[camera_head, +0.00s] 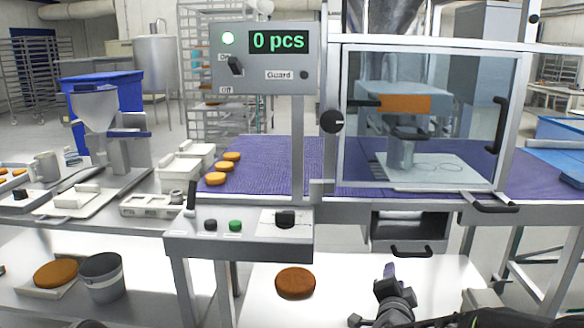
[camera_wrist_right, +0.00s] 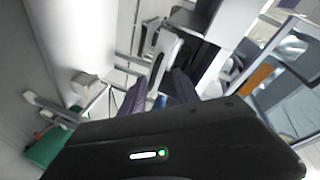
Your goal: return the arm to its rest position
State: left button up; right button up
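My right gripper (camera_head: 389,270) shows at the bottom right of the head view, with a purple finger pointing up, in front of the machine. In the right wrist view its two purple fingers (camera_wrist_right: 160,94) stand apart with nothing held between them. My left gripper is not in view.
A machine with a guard door (camera_head: 430,115) and a purple belt (camera_head: 275,165) stands ahead. Its control panel (camera_head: 240,238) juts forward at the centre. A brown round (camera_head: 295,282) lies on the white surface below. A grey bucket (camera_head: 103,277) and a brown round on a tray are at left.

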jog(key=s+a+f+n+g+y, duration=0.2)
jog(key=s+a+f+n, duration=0.15)
jog(key=f, duration=0.45)
jog(key=s+a+f+n+g+y, duration=0.2)
jog(key=s+a+f+n, duration=0.15)
jog(key=f, duration=0.35)
jog(key=s+a+f+n+g+y, duration=0.2)
jog(key=s+a+f+n, duration=0.15)
jog(key=f, duration=0.45)
jog(key=s+a+f+n+g+y, duration=0.1)
jog(key=s+a+f+g, duration=0.15)
jog(key=s+f, duration=0.5)
jog(key=s+a+f+n+g+y, duration=0.1)
jog(key=s+a+f+g, duration=0.2)
jog(key=s, duration=0.8)
jog(key=s+a+f+n+g+y, duration=0.1)
jog(key=s+f+g, duration=0.2)
jog(key=s+f, duration=0.45)
notch_tip(320, 180, up, 19)
jog(key=s+p, duration=0.1)
jog(key=p, duration=1.7)
jog(key=shift+s, duration=0.25)
